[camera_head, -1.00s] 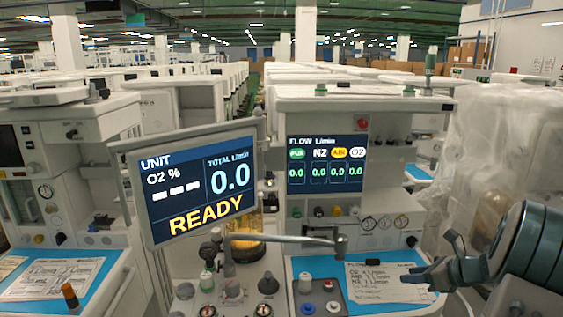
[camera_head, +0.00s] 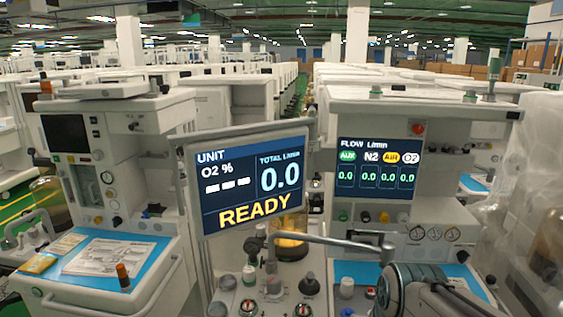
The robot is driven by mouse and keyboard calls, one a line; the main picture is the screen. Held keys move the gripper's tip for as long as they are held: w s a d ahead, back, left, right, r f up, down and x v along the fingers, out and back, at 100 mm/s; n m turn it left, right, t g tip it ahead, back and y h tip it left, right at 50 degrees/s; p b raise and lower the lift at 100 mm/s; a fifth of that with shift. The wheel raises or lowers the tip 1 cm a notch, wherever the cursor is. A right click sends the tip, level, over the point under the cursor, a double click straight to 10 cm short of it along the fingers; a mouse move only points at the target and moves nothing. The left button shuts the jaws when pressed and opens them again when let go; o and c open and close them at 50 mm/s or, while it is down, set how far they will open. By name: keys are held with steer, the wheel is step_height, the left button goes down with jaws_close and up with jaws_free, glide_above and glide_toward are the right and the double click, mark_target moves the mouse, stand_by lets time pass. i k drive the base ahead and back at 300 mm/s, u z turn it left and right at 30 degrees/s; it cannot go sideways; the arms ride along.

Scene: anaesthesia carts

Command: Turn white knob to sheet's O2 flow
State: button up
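The white knob (camera_head: 403,217) is at the right end of a row of small coloured knobs under the flow screen (camera_head: 380,179). The screen shows AUX, N2, AIR and O2, each at 0.0. The handwritten sheet (camera_head: 468,287) lies on the blue work surface at the lower right. My arm covers most of it and its writing cannot be read. My gripper (camera_head: 455,302) is at the bottom right, in front of the work surface and well below the white knob. Its fingertips are not clear, so its opening cannot be told. Nothing is seen held in it.
A large tilted monitor (camera_head: 250,182) reads READY and total 0.0. A grey jointed bar (camera_head: 335,243) crosses in front of the cart, close to my arm. Several knobs stand on the lower panel. Another cart (camera_head: 110,190) with papers is at the left; plastic-wrapped equipment (camera_head: 525,190) is at the right.

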mark_target(402, 217)
steer(key=u, duration=1.05)
steer(key=k, duration=1)
steer(key=z, duration=1.25)
steer(key=i, duration=0.5)
